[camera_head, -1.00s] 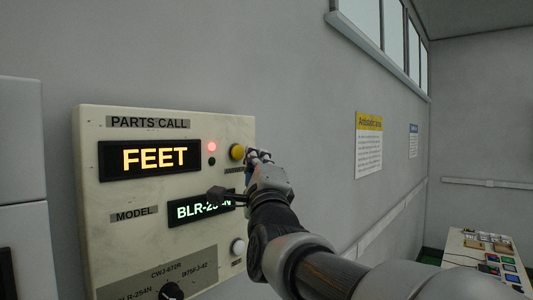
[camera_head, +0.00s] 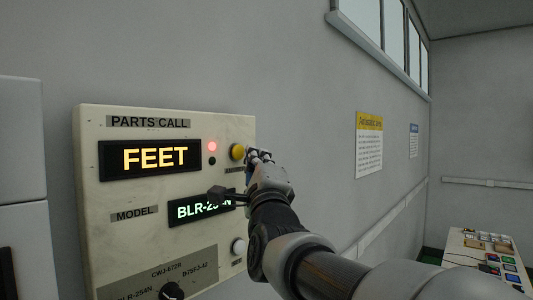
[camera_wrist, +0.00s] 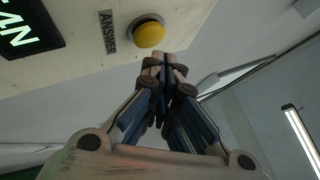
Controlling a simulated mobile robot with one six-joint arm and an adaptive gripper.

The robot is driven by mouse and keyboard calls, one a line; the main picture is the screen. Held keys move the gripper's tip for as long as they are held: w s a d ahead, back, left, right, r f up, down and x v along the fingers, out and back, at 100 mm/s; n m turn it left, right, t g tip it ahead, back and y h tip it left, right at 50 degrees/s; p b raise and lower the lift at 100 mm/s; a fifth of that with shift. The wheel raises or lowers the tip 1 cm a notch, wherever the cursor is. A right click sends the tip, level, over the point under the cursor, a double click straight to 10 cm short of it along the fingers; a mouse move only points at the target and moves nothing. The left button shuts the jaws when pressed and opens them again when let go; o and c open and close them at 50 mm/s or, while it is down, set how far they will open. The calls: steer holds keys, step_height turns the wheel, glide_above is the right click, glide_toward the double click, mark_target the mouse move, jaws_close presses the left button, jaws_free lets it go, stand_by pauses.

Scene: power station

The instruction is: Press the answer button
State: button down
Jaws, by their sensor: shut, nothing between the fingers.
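The yellow answer button (camera_head: 237,151) is on the right side of the beige parts call panel (camera_head: 90,200). In the wrist view the yellow button (camera_wrist: 149,34) sits beside a label reading ANSWER (camera_wrist: 108,32). My gripper (camera_head: 258,154) is just right of the button in the head view. In the wrist view my gripper's fingertips (camera_wrist: 165,58) are together and empty, just below and right of the button. They look close to it but not clearly touching. My arm hides part of the panel's lower display.
The panel shows FEET (camera_head: 155,159) with a lit red lamp (camera_head: 212,146), and a BLR display (camera_head: 190,210). A white button (camera_head: 239,247) and a black knob (camera_head: 171,292) sit lower. A console with coloured buttons (camera_head: 463,249) stands at the far right.

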steer(key=shift+w+a, duration=0.1)
steer(key=shift+a, duration=0.05)
steer(key=shift+w+a+b, duration=0.2)
steer(key=shift+a+b, duration=0.05)
steer(key=shift+b, duration=0.05)
steer(key=shift+w+a, duration=0.25)
steer(key=shift+a, duration=0.05)
stand_by(0.8)
steer(key=shift+d+b, duration=0.1)
steer(key=shift+b, duration=0.25)
steer(key=shift+s+d+b, duration=0.55)
steer(key=shift+b, duration=0.25)
